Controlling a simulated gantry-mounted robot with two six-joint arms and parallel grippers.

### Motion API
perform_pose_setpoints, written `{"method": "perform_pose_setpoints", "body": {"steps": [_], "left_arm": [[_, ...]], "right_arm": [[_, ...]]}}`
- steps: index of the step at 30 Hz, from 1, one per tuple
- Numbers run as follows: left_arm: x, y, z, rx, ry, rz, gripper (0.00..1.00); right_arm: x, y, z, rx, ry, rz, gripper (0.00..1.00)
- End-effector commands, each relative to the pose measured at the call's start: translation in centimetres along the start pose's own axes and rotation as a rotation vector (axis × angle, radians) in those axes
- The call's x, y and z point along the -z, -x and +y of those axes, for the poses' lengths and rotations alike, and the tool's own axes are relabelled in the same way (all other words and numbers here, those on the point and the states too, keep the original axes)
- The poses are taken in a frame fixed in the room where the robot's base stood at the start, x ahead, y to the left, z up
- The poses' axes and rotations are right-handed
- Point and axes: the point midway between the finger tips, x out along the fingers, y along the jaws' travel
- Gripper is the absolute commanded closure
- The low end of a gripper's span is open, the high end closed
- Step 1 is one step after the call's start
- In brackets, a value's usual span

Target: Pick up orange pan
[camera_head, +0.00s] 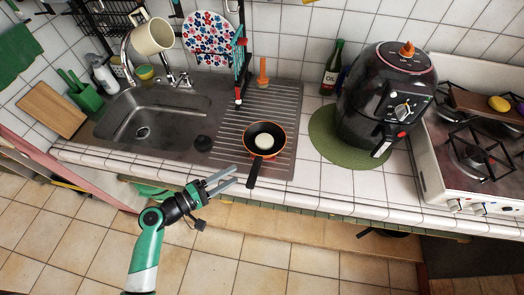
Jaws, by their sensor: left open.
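The orange pan (281,149) has an orange rim and outside, a dark inside and a black handle (253,173) that points toward the counter's front edge. It sits on the ribbed steel drainboard right of the sink. A small pale round thing (264,141) lies in it. My left gripper (229,178) is open and empty, left of the pan's handle and apart from it, near the counter's front edge. My right gripper is not in view.
The sink (140,134) is to the left. A black air fryer (385,95) stands on a green round mat (333,148) to the right, beside the stove (480,150). A bottle (333,68) stands at the back.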

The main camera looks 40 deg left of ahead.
Motion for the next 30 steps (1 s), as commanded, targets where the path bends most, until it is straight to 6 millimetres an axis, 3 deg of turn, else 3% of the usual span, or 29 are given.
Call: {"method": "perform_pose_setpoints", "body": {"steps": [7,15,24,30], "left_arm": [[-0.1,-4.7,0.0,-0.002,-0.002,-0.005,0.42],[-0.1,-6.1,0.0,-0.002,-0.001,-0.002,0.42],[-0.2,-10.6,-0.1,-0.001,-0.002,-0.004,0.42],[-0.1,-10.9,0.0,-0.001,-0.001,-0.001,0.42]], "right_arm": [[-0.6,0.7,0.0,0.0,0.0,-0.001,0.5],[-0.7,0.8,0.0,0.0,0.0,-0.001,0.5],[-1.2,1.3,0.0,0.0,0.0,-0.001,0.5],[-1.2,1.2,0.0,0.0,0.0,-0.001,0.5]]}}
